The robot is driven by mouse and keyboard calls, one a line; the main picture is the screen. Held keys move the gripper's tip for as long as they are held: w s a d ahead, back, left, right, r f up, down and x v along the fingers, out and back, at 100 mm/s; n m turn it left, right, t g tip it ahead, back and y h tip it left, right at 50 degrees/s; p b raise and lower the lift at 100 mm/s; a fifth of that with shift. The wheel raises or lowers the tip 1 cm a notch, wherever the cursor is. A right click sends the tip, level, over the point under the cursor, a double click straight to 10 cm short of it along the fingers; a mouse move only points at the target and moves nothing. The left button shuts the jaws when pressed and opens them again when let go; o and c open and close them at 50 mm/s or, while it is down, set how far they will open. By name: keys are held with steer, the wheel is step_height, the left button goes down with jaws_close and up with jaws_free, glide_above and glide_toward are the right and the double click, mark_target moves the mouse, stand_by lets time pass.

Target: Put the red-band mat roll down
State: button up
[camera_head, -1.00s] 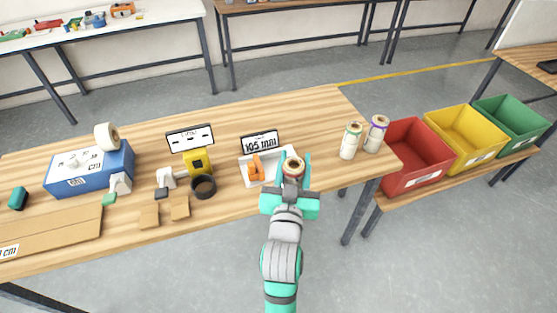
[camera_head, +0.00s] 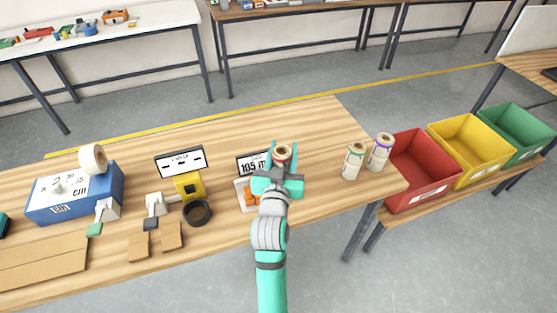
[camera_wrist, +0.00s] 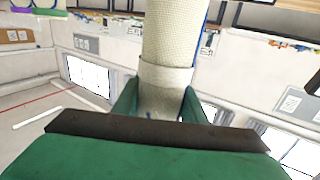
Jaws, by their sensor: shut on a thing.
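The red-band mat roll (camera_head: 282,152) is upright between the fingers of my gripper (camera_head: 282,160), over the wooden workbench (camera_head: 320,125). Only its top end, with a reddish ring, shows in the head view. In the wrist view the pale woven roll (camera_wrist: 170,40) stands between the two green fingers (camera_wrist: 160,98), which are closed on it. Its lower end is hidden by my gripper, so I cannot tell whether it touches the bench. Two other rolls stand upright to the right, one with a green band (camera_head: 354,160) and one with a purple band (camera_head: 380,152).
A white tray (camera_head: 241,192) with orange items and a 105 mm display (camera_head: 252,163) are just left of my gripper. A black ring (camera_head: 197,213) and yellow device (camera_head: 188,185) are farther left. Red (camera_head: 420,190), yellow and green bins stand right. Bench behind the roll is clear.

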steer(key=w+a+f, duration=0.1)
steer(key=w+f, duration=0.4)
steer(key=f, duration=0.4)
steer(key=shift+a, duration=0.15)
steer(key=shift+f, duration=0.15)
steer(key=o, duration=1.2)
steer(key=shift+c, duration=0.2)
